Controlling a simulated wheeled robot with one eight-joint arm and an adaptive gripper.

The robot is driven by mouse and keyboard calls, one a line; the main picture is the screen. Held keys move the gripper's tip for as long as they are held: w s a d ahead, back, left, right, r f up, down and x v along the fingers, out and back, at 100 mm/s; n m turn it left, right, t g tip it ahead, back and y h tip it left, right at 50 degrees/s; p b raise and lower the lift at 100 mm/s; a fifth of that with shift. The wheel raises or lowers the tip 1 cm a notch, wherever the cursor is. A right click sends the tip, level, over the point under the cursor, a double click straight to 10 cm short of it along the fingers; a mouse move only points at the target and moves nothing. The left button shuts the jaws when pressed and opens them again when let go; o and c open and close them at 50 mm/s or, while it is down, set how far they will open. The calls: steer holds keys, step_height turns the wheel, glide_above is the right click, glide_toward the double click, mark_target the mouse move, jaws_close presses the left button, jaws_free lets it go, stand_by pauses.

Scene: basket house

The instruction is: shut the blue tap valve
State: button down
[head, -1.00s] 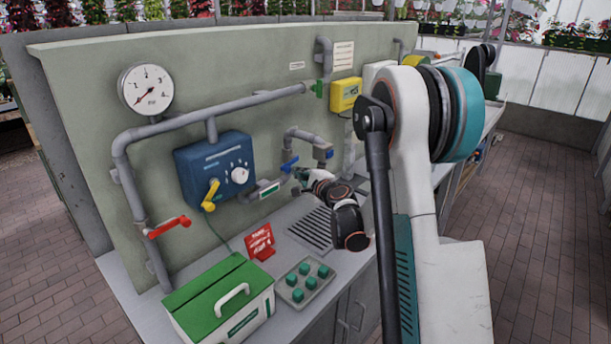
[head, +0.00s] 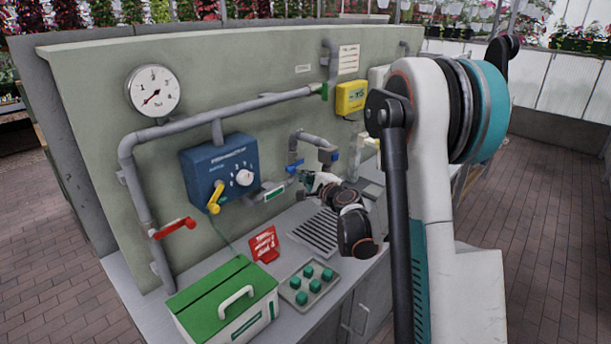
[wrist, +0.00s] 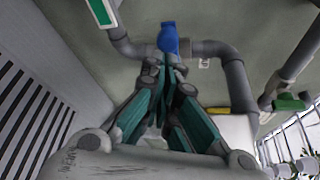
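The blue tap valve handle (head: 293,167) sits on the grey pipework low on the panel, right of the blue box. It also shows in the wrist view (wrist: 168,38), standing just beyond my fingertips. My gripper (head: 309,181) is beside the handle on its right in the head view. In the wrist view my gripper's fingers (wrist: 168,72) come together at the tips, with no object visible between them. The tips overlap the handle's lower end there; I cannot tell whether they touch it.
A red lever (head: 176,227), a yellow lever (head: 215,197) and a pressure gauge (head: 153,91) are on the left of the panel. A green-lidded box (head: 215,295), a red sign (head: 263,244) and a tray of teal blocks (head: 292,296) stand on the counter. A drain grille (head: 318,231) lies below.

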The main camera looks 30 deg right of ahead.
steer(key=s+r, duration=0.2)
steer(key=s, duration=0.8)
steer(key=s+a+r+n+g+y, duration=0.1)
steer(key=s+a+r+n+g, duration=0.15)
steer(key=a+n, duration=0.45)
steer(key=s+a+r+n+g+y+p, duration=0.1)
steer(key=s+a+r+n+y, duration=0.2)
steer(key=a, duration=0.8)
steer(key=s+a+r+n+g, duration=0.2)
steer(key=s+a+r+n, duration=0.15)
steer(key=a+n, duration=0.4)
steer(key=s+a+n+g+h, duration=0.1)
steer(key=s+a+n+g, duration=0.15)
steer(key=s, duration=0.65)
steer(key=s+d+f+n+h, duration=0.1)
steer(key=s+d+f, duration=0.2)
steer(key=s+f, duration=0.1)
steer(key=s+d+f+n+g+h+b, duration=0.1)
steer(key=s+d+f, duration=0.2)
steer(key=s, duration=0.4)
steer(key=shift+s+d+f, duration=0.3)
steer(key=shift+f, duration=0.05)
